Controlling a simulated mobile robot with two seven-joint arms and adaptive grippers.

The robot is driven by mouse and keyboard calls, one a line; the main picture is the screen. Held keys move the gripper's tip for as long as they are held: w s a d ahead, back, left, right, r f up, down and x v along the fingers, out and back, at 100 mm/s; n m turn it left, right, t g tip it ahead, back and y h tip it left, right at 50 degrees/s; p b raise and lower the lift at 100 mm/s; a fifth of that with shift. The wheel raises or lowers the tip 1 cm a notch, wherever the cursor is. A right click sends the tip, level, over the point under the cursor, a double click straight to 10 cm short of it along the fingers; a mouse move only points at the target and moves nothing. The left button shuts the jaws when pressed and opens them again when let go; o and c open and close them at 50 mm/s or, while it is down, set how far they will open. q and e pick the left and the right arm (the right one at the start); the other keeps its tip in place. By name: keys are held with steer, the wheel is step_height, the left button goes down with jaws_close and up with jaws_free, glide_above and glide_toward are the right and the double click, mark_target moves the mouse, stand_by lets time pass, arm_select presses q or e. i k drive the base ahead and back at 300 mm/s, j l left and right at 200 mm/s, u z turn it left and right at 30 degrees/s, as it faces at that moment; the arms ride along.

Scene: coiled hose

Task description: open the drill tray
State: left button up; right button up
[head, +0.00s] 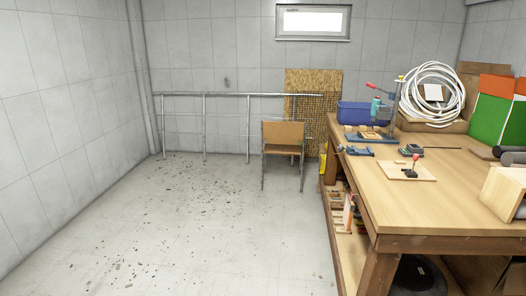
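I cannot clearly pick out the drill tray in the head view. A small dark, flat case (411,150) lies on the wooden workbench (450,213) at the right; it is too small to tell what it is. Behind it stands a tool with a red handle (376,87), like a small drill stand, on a blue-topped board. Neither of my grippers is in view.
A blue bin (358,114) and a coiled white hose (432,93) sit at the bench's far end. A chair (283,140) stands beyond the bench. The floor (190,225) at left is open, with scattered debris.

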mark_target(367, 136)
steer(key=i+j+u, duration=0.15)
steer(key=i+u, duration=0.15)
steer(key=i, duration=1.3)
steer(key=i+j+z, duration=0.1)
steer(key=i+z, duration=0.35)
steer(key=i+j+z, duration=0.2)
steer(key=i+z, duration=0.2)
steer(key=i+j+z, duration=0.3)
steer(key=z, duration=0.15)
steer(key=i+j+z, duration=0.25)
steer(key=j+z, duration=0.2)
steer(key=i+j+z, duration=0.2)
steer(key=j+z, duration=0.2)
steer(key=j, duration=0.15)
